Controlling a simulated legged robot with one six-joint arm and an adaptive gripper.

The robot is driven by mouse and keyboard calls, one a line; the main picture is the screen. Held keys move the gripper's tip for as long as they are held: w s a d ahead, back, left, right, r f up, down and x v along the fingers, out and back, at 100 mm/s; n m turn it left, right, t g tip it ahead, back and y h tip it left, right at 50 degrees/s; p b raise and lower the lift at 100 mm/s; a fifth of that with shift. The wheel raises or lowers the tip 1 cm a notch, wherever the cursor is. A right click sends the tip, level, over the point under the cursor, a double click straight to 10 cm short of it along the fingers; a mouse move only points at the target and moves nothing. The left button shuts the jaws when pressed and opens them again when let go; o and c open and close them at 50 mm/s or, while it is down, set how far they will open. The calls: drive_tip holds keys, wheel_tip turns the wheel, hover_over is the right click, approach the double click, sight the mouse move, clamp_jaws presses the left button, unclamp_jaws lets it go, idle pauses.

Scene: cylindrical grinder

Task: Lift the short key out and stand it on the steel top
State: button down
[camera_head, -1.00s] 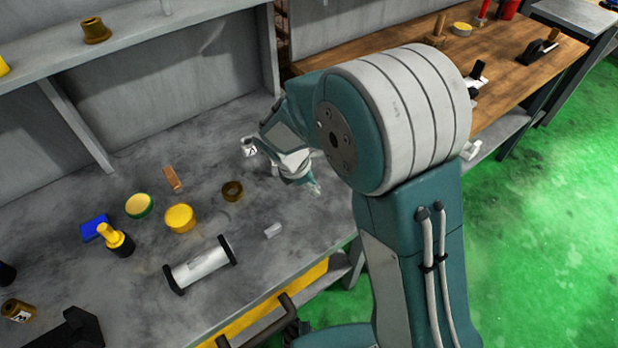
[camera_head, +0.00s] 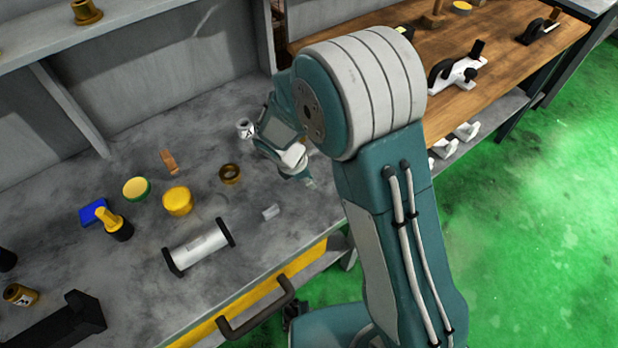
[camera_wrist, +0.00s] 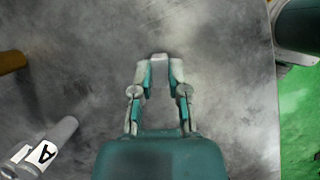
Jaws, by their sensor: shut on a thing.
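My gripper (camera_wrist: 160,70) is shut on a small pale grey block, which I take to be the short key (camera_wrist: 160,58), in the wrist view. The key shows at the fingertips, over the grey steel top (camera_wrist: 100,50). I cannot tell whether it touches the top. In the head view my gripper (camera_head: 309,183) is low over the right part of the steel top (camera_head: 140,240); the key is too small to make out there.
The front edge (camera_head: 290,262) is close.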

drive_tip(key=shift+f, duration=0.55)
drive_tip(key=c, duration=0.6)
unclamp_jaws()
drive_tip(key=shift+o, duration=0.2)
drive_tip(key=shift+a, duration=0.1)
drive_tip(key=v, duration=1.2)
drive_tip(key=s+d+r+m+t+y, duration=0.4)
drive_tip(key=s+d+r+m, duration=1.2)
drive_tip(key=m, duration=0.4)
drive_tip(key=shift+s+d+r+t, duration=0.25)
drive_tip(key=shift+s+d+t, duration=0.15)
drive_tip(key=shift+s+d, duration=0.6)
